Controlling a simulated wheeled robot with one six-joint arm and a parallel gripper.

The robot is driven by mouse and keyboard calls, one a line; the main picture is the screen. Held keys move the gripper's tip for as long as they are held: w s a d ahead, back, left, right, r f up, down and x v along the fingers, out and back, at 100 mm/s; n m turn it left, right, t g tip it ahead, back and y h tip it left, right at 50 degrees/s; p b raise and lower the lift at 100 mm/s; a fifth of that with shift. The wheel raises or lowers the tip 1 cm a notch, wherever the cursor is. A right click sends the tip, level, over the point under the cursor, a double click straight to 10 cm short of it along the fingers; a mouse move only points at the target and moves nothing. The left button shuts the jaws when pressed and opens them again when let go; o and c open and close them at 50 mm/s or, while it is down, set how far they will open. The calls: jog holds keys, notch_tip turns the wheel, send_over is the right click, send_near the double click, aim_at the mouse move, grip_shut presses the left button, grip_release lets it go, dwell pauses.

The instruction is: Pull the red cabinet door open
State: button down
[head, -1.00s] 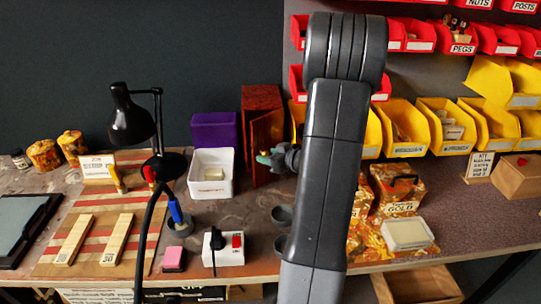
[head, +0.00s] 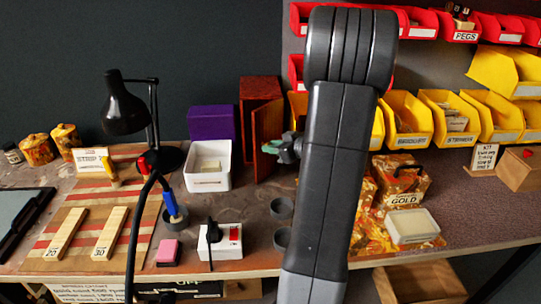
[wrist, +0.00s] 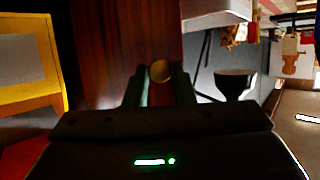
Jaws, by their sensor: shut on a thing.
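The dark red cabinet (head: 260,92) stands at the back of the bench in the head view. Its door (head: 262,165) stands ajar, swung out toward the front, with its outer face to the right. My gripper (head: 272,148) is at the right of the door, against its outer face. In the wrist view the door (wrist: 115,45) is a reddish-brown wood panel. A round brass-coloured knob (wrist: 160,71) sits between the fingers of my gripper (wrist: 160,84), which are shut on it. My arm hides part of the area right of the door.
A white bin (head: 208,178) and a purple box (head: 211,122) stand left of the door. Two dark round cups (head: 282,207) sit in front of it. Yellow bins (head: 407,128) line the right. A black lamp (head: 124,112) stands further left.

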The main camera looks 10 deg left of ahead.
jog(key=shift+w+d+r+n+g+y+b, duration=0.2)
jog(key=shift+d+n+g+b, duration=0.6)
jog(key=shift+b, duration=0.55)
jog(key=shift+w+d+f+n+g+y+b, duration=0.15)
jog(key=shift+d+n+g+y+b, duration=0.2)
jog(key=shift+d+n+g+b, duration=0.75)
jog(key=shift+w+d+r+n+g+y+b, duration=0.2)
jog(key=shift+d+n+g+b, duration=0.4)
jog(key=shift+b, duration=0.95)
jog(key=shift+a+f, duration=0.1)
jog(key=c, duration=1.2)
grip_release()
jog(key=shift+s, duration=0.1)
jog(key=shift+f, duration=0.1)
jog(key=v, duration=1.4)
jog(key=shift+p, duration=0.4)
